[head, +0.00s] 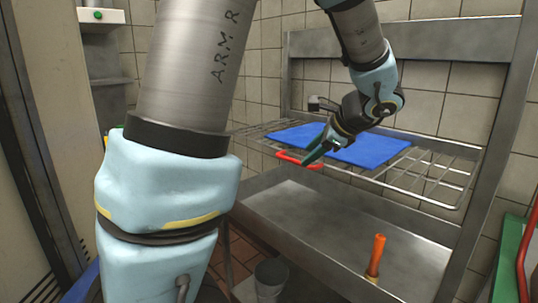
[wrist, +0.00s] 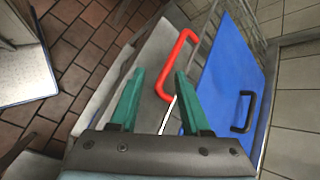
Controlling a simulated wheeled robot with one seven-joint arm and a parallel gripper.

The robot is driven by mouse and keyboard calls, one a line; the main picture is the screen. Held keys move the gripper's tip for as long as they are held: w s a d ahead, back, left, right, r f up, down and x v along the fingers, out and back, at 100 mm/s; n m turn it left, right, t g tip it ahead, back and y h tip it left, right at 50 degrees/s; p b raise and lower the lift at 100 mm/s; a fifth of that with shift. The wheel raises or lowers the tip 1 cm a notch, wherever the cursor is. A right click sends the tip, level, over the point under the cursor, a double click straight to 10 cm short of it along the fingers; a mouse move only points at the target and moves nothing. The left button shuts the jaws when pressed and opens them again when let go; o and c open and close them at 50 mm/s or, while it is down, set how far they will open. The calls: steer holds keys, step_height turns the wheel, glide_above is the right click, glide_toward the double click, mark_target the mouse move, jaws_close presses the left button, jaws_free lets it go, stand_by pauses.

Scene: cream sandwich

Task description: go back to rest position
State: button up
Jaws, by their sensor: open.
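My gripper (head: 310,157) hangs over the front edge of the wire rack. In the wrist view its two green fingers (wrist: 158,74) are spread apart with nothing clamped between them. A red handle (wrist: 166,72) shows just beyond the fingertips, partly hidden by the right finger. In the head view the red handle (head: 288,157) sits at the rack's front edge, close to the fingertips. I cannot tell whether they touch it.
A blue board (head: 370,150) lies on the wire rack (head: 440,185); a black handle (wrist: 243,112) shows against it. An orange upright handle (head: 377,254) stands on the metal counter (head: 300,215) below. A grey bucket (head: 270,277) is on the tiled floor.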

steer(key=s+a+f+n+g+h, duration=0.2)
steer(key=s+a+f+n, duration=0.3)
steer(key=a+n, duration=0.3)
steer(key=s+a+f+n+g+h, duration=0.3)
steer(key=s+a+f+n, duration=0.3)
steer(key=a+n, duration=0.3)
steer(key=shift+s+f+n+g, duration=0.3)
steer(key=shift+f+n+g, duration=0.2)
steer(key=shift+n, duration=0.6)
